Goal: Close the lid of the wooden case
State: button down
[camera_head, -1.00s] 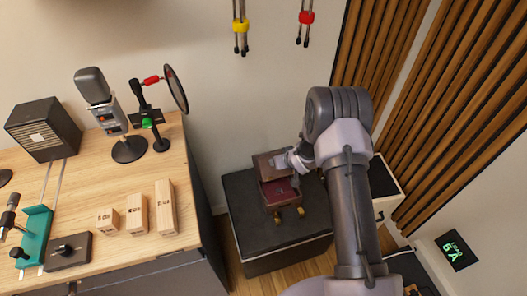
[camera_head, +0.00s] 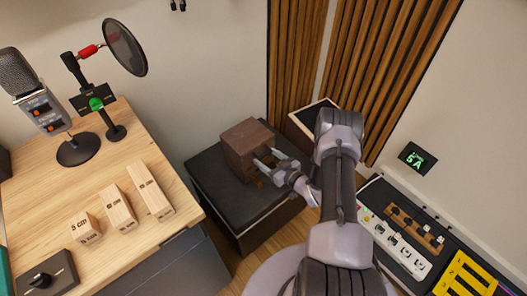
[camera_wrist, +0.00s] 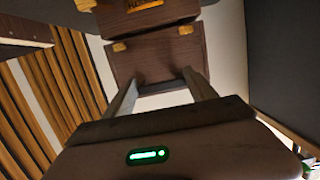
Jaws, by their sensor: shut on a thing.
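The dark brown wooden case (camera_head: 246,140) sits on a black-topped cabinet (camera_head: 213,193). In the head view it looks like a box, and no red interior shows. I cannot tell whether the lid meets the base all round. My gripper (camera_head: 274,166) is at its front right side, shut on the lid, with the fingers spread to its width. In the wrist view, a wooden panel, the lid (camera_wrist: 155,58), lies between and beyond the fingers. Brass clasps (camera_wrist: 120,47) show along its edge, beside another wooden part with a label (camera_wrist: 143,6).
A wooden desk (camera_head: 105,195) with a microphone (camera_head: 28,85), a pop filter (camera_head: 125,48) and wooden blocks (camera_head: 118,207) stands at left. A panel with knobs and sockets (camera_head: 400,240) is at right.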

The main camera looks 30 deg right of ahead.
jog(key=shift+s+f+t, duration=0.3)
jog(key=shift+f, duration=0.45)
jog(key=shift+s+f+t, duration=0.25)
jog(key=shift+f+t, duration=0.05)
jog(key=shift+f, duration=0.4)
jog(key=shift+c, duration=1.4)
grip_release()
jog(key=shift+w+r, duration=0.1)
jog(key=shift+r, duration=0.05)
jog(key=p+v, duration=0.5)
jog(key=v, duration=1.2)
jog(key=shift+s, duration=0.2)
